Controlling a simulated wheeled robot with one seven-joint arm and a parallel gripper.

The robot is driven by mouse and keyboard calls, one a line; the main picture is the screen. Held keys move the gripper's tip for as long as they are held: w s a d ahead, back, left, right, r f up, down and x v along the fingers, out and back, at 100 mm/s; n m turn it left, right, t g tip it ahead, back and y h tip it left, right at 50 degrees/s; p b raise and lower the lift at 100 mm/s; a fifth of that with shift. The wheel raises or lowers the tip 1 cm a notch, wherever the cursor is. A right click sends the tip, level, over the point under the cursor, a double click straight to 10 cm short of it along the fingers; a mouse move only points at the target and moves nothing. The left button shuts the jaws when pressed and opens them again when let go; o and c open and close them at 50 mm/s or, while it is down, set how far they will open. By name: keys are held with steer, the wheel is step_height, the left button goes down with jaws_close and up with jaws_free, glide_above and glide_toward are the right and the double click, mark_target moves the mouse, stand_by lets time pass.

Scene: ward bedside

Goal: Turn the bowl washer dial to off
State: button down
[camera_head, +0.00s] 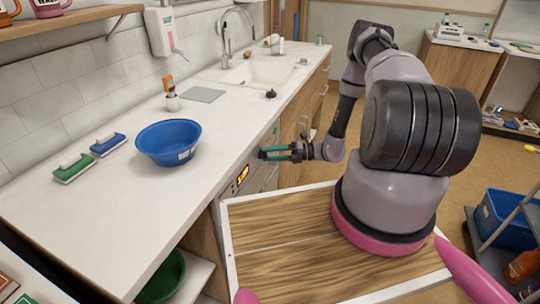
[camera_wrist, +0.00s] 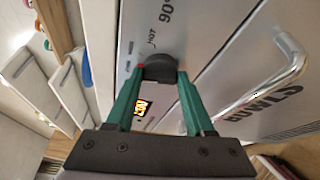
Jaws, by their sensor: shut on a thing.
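The bowl washer's grey front panel (camera_wrist: 133,35) fills the middle of the wrist view, with "HOT" and "90" printed above the dial. The dark round dial (camera_wrist: 159,67) sits between the two teal fingers of my gripper (camera_wrist: 161,78), which is shut on it. A small red mark shows at the dial's left side; which setting it points to I cannot tell. In the head view my gripper (camera_head: 275,153) reaches the washer front below the counter edge, and the dial is hidden there. The lit orange display (camera_head: 242,176) is left of my gripper.
A bar handle (camera_wrist: 275,85) stands out from the door marked "BOWLS", right of the dial. On the white counter (camera_head: 120,200) above are a blue bowl (camera_head: 168,143), a blue brush (camera_head: 107,145) and a green brush (camera_head: 74,168).

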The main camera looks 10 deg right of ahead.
steer(key=n+h, duration=0.1)
steer(key=n, duration=0.2)
steer(key=n+t+h, duration=0.1)
steer(key=n+h, duration=0.1)
steer(key=n, duration=0.2)
steer(key=shift+s+r+t, duration=0.15)
steer(key=shift+s+t, duration=0.05)
steer(key=shift+t, duration=0.1)
steer(key=shift+h, duration=0.4)
steer(key=shift+c, duration=1.4)
jaws_free()
steer(key=shift+a, duration=0.1)
steer(key=v, duration=1.1)
steer(key=shift+w, duration=0.1)
